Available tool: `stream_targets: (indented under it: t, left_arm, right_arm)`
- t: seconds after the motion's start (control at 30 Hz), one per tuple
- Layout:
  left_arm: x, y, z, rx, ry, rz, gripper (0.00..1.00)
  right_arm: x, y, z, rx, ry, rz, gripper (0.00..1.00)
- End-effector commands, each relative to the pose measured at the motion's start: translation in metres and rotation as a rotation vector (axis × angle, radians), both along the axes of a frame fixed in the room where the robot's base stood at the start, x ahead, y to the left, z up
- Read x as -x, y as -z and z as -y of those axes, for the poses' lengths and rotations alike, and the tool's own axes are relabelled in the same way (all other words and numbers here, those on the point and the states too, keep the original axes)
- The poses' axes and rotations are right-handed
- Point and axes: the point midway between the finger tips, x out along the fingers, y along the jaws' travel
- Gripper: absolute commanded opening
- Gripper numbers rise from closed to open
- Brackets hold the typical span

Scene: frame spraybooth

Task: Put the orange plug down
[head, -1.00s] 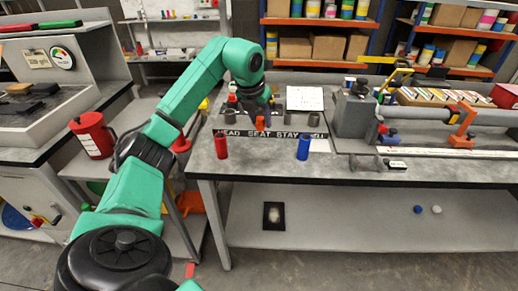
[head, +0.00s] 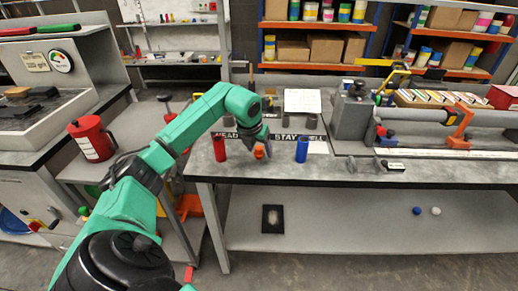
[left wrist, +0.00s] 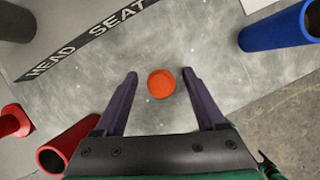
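The orange plug (head: 259,152) stands on the grey bench top near its front edge, between a red tube (head: 219,148) and a blue tube (head: 302,149). My left gripper (head: 263,143) is right above it, pointing down. In the left wrist view the plug (left wrist: 161,83) shows as a round orange top between the two spread fingers (left wrist: 159,75), with a gap on each side. The gripper is open. The red tube (left wrist: 66,148) and blue tube (left wrist: 282,28) stand either side. My right gripper is not in view.
A black label strip (left wrist: 88,38) reading HEAD, SEAT lies behind the plug. A grey clamp fixture (head: 352,115) stands to the right on the bench (head: 330,172). A red can (head: 92,138) stands on the left side table. Bare bench lies around the plug.

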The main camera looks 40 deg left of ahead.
Motion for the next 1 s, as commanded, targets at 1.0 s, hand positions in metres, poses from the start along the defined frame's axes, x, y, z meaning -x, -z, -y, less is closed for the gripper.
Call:
stream_targets:
  t: [1.0]
  left_arm:
    - [0.044,-0.114,0.012,0.000,0.000,0.000,0.72]
  right_arm:
    - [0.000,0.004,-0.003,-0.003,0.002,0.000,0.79]
